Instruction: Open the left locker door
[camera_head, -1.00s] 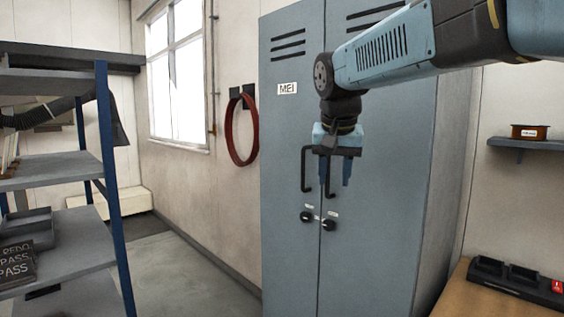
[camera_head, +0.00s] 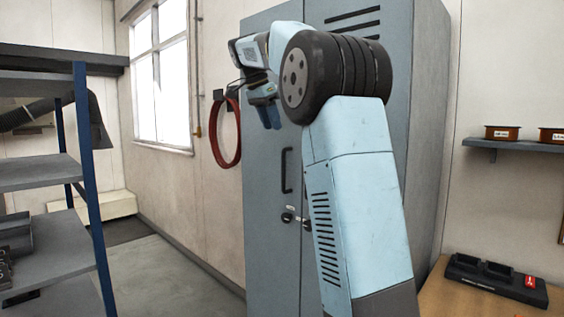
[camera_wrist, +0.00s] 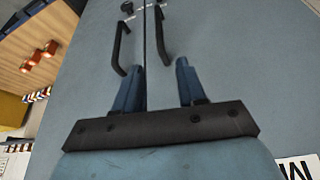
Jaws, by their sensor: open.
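The tall grey-blue locker's left door (camera_head: 262,240) looks closed. Its black bar handle (camera_head: 287,170) is upright, with a dark lock knob (camera_head: 287,217) below. My gripper (camera_head: 270,118) hangs in front of the door's upper left part, above and left of the handle, fingers downward. In the wrist view, the picture is upside down and my gripper (camera_wrist: 160,66) is open and empty. The left door's handle (camera_wrist: 162,35) appears beyond the fingertips, its near end close to the right finger in the picture. Contact cannot be told. The right door's handle (camera_wrist: 120,48) shows beside it.
My arm hides much of the right door. A red hose loop (camera_head: 226,132) hangs on the wall left of the locker. A shelf rack (camera_head: 60,250) stands at left, with clear floor (camera_head: 170,270) between. A bench with a black charger (camera_head: 495,278) is at right.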

